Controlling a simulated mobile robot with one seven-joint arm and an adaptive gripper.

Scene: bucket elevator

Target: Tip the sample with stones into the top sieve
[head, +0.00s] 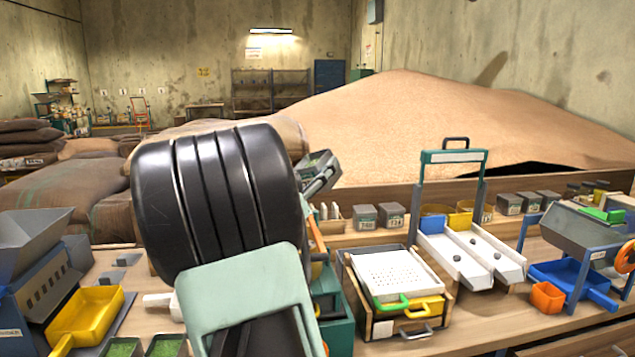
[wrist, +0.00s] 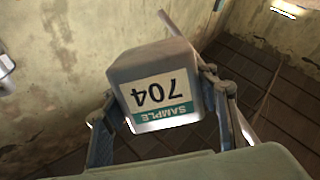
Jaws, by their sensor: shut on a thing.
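My gripper (wrist: 160,105) is shut on a grey sample tin (wrist: 160,62) with a white and green label reading SAMPLE 704, upside down in the wrist view. The tin's inside is hidden, so I cannot see the stones. In the head view the tin (head: 318,170) shows only in part behind my dark arm, tilted and raised above the bench. The top sieve (head: 388,274) is a white perforated tray with a green handle, in a wooden frame right of my arm. A yellow-handled sieve sits under it. My gripper is above and left of the sieves.
Several grey tins (head: 365,217) stand on the ledge behind the bench. A yellow scoop (head: 85,318) lies left.

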